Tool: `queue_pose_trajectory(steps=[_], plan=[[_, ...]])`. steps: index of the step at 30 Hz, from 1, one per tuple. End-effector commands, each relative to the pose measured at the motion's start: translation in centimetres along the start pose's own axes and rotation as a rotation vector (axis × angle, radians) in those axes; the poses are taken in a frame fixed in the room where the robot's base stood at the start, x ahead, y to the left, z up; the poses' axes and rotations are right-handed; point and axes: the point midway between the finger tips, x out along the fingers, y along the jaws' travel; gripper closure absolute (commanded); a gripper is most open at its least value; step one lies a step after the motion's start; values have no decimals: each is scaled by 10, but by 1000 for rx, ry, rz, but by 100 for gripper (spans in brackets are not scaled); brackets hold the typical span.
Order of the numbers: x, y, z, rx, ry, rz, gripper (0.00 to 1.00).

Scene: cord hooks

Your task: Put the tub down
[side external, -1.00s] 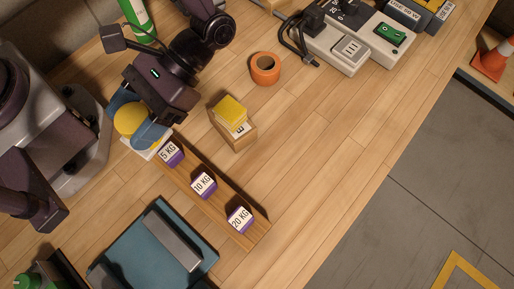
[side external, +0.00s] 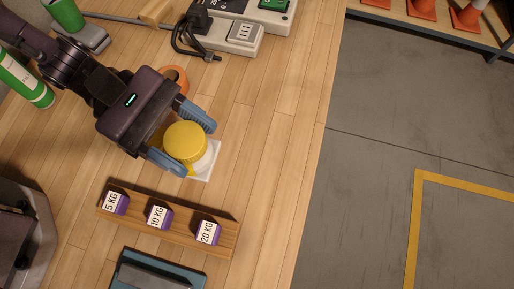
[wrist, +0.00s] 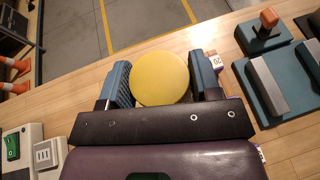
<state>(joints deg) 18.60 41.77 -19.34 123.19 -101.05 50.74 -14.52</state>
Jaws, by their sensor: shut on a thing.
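In the wrist view the yellow lid (wrist: 160,78) fills the gap between the two fingers of my gripper (wrist: 162,82). The tub is over the wooden table, behind the 20 KG end of the weight rack. I cannot tell whether its underside touches the table.
The wooden rack (side external: 228,238) with the 5 KG (side external: 114,201), 10 KG (side external: 158,214) and 20 KG (side external: 207,232) weights stands in front. An orange ring (side external: 176,75) is partly behind my gripper. A power strip (side external: 240,35) lies behind. Table to the right is clear.

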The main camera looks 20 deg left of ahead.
Motion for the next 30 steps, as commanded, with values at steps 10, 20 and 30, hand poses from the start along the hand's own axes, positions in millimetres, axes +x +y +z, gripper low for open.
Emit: queue_pose_trajectory(steps=[10,20,30], plan=[[69,58,-15,0,1,-3,67],[110,86,-48,0,-1,-3,67],[128,91,-79,1,-1,-3,67]])
